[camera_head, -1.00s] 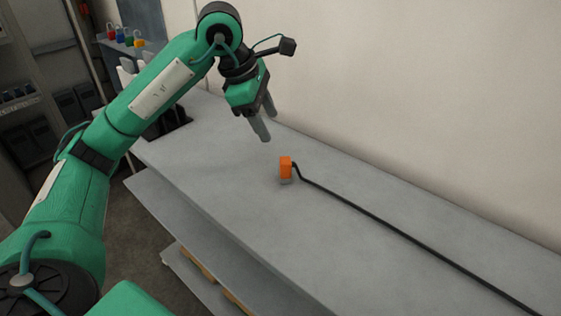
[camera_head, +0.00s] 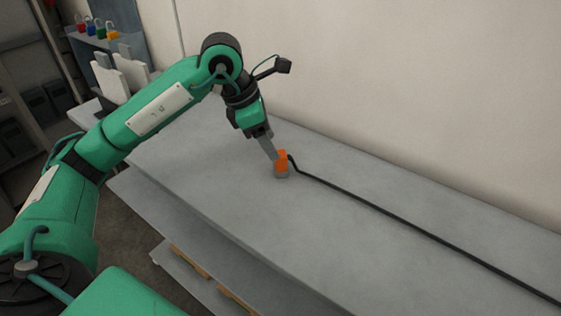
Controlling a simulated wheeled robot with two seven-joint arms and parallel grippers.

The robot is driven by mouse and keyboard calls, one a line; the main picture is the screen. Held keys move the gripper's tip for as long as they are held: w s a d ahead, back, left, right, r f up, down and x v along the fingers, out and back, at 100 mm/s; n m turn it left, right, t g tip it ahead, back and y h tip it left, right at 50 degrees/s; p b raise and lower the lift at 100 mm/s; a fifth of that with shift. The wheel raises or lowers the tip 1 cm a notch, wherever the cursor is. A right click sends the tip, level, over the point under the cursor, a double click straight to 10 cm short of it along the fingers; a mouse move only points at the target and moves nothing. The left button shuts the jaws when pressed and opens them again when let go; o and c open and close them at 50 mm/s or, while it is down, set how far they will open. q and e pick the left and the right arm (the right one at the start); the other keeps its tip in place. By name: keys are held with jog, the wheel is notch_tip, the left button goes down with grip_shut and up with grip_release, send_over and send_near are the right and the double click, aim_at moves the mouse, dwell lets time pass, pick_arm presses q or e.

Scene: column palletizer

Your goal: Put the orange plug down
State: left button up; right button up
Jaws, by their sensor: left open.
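The orange plug (camera_head: 282,160) stands upright on the grey table (camera_head: 330,240), its grey end down. A black cable runs from its upper right side. My left gripper (camera_head: 274,153) is open, its fingers reaching down right at the plug. One finger shows beside the plug's upper left; the other is hidden, and I cannot tell whether either touches it. My right gripper is not in view.
The black cable (camera_head: 390,217) lies along the table toward the lower right. The wall (camera_head: 400,90) rises behind the table. White upright pieces (camera_head: 120,75) and coloured padlocks (camera_head: 97,30) are at the upper left. The table front is clear.

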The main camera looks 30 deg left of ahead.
aim_at(281, 163)
pick_arm(q)
jog(key=shift+d+f, duration=0.2)
jog(key=shift+f, duration=0.1)
jog(key=p+x, duration=0.1)
jog(key=x, duration=0.2)
jog(key=shift+d+f, duration=0.15)
jog(key=shift+f, duration=0.05)
jog(key=shift+d+f, duration=0.15)
jog(key=shift+f, duration=0.35)
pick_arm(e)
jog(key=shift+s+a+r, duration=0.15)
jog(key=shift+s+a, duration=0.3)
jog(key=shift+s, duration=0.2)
